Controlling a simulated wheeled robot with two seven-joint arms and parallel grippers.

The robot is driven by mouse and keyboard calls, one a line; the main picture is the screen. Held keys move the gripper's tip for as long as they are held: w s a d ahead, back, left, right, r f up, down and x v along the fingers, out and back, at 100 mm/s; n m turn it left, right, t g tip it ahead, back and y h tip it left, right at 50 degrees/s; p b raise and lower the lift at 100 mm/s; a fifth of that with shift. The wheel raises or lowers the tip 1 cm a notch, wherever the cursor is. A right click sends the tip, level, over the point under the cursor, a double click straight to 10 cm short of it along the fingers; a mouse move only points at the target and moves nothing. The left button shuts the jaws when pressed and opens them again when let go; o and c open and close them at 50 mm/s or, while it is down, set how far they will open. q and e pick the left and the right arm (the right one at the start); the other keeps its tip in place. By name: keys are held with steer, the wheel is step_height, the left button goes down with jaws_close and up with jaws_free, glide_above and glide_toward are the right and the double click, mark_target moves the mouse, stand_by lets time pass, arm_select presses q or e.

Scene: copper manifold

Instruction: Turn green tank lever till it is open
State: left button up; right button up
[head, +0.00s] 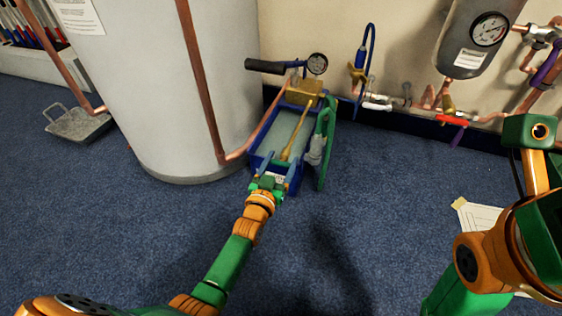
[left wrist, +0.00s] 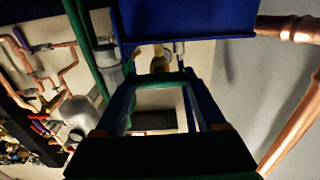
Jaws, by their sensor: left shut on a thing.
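The test pump's blue tank (head: 257,140) stands on the carpet beside the big grey cylinder; its blue underside or wall (left wrist: 185,22) fills the top of the left wrist view. My left gripper (head: 278,168) is at the tank's near end, with its two blue fingers apart. A green bar, seemingly the green lever (left wrist: 160,78), spans between the fingertips in the left wrist view. The gripper is shut on it. The lever is small and partly hidden by the fingers in the head view, so its exact angle is unclear. My right arm is at the right; its gripper does not show.
A green hose (head: 325,150) loops down the tank's right side. The pump has a black handle (head: 266,65) and a gauge (head: 317,64). A copper pipe (head: 203,80) runs down the grey cylinder (head: 150,90) close by. Carpet in front is clear.

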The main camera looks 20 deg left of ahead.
arm_select(q)
steer(key=n+p, duration=0.1)
steer(key=n, duration=0.2)
steer(key=shift+a+n, duration=0.1)
steer(key=shift+n, duration=0.2)
steer(key=n, duration=0.5)
steer(key=shift+a+f, duration=0.1)
steer(key=shift+f, duration=0.05)
steer(key=n, duration=0.4)
steer(key=shift+f+n, duration=0.15)
steer(key=shift+n, duration=0.25)
steer(key=n+b, duration=0.1)
steer(key=n, duration=0.3)
steer(key=shift+f, duration=0.1)
steer(key=shift+n, duration=0.3)
steer(key=o, duration=1.3)
steer(key=shift+a, duration=0.1)
